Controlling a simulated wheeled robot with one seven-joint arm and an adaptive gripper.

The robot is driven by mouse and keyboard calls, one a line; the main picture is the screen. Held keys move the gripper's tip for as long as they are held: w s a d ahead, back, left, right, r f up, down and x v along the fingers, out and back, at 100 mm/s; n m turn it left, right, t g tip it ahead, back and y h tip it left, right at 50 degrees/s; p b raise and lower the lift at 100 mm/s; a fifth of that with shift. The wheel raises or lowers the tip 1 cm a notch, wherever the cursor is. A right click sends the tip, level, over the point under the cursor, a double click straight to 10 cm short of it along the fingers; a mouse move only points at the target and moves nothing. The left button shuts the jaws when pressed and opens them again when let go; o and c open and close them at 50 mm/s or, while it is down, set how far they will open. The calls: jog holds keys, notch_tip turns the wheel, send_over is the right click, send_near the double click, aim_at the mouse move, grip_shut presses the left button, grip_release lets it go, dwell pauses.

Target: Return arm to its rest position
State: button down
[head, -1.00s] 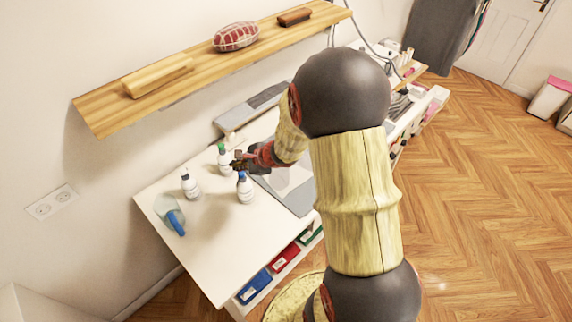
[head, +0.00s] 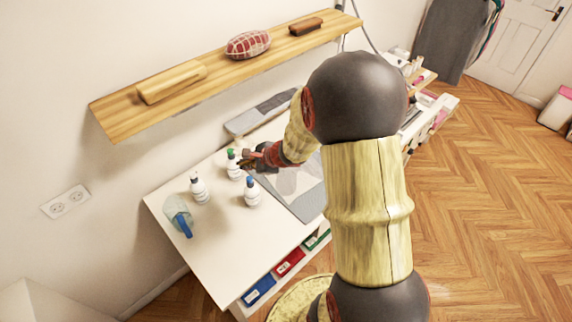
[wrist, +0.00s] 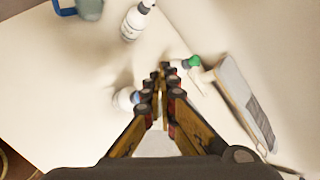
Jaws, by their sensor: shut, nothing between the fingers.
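My arm reaches out over the white table (head: 222,255) in the head view. My gripper (head: 250,162) is beside the white bottle with a green cap (head: 233,166), near the table's back; whether they touch cannot be told. In the wrist view my gripper (wrist: 160,70) has its fingers together and empty. The green-capped bottle (wrist: 195,62) shows just right of the fingertips there, and a blue-capped bottle (wrist: 125,98) is partly hidden just left of the fingers.
A wooden shelf (head: 215,72) hangs on the wall above. A grey mat (head: 308,204) lies right of the bottles. The table's front left is clear.

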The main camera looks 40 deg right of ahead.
jog(key=s+a+r+n+g+y+b, duration=0.25)
jog(key=s+a+n+g, duration=0.25)
jog(key=s+a+n, duration=0.75)
jog(key=s+a+r+n+h+b, duration=0.1)
jog(key=s+r+n+h+b, duration=0.1)
jog(key=s+n+b, duration=0.4)
jog(key=s+a+r+n+t+h+b, duration=0.1)
jog(key=s+r+n+h+b, duration=0.1)
jog(key=s+n+b, duration=0.3)
jog(key=s+r, duration=0.1)
jog(key=s, duration=0.2)
jog(key=shift+a+r+n+t+h+b, duration=0.3)
jog(key=shift+n+h+b, duration=0.05)
jog(key=shift+b, duration=0.05)
jog(key=shift+s, duration=0.15)
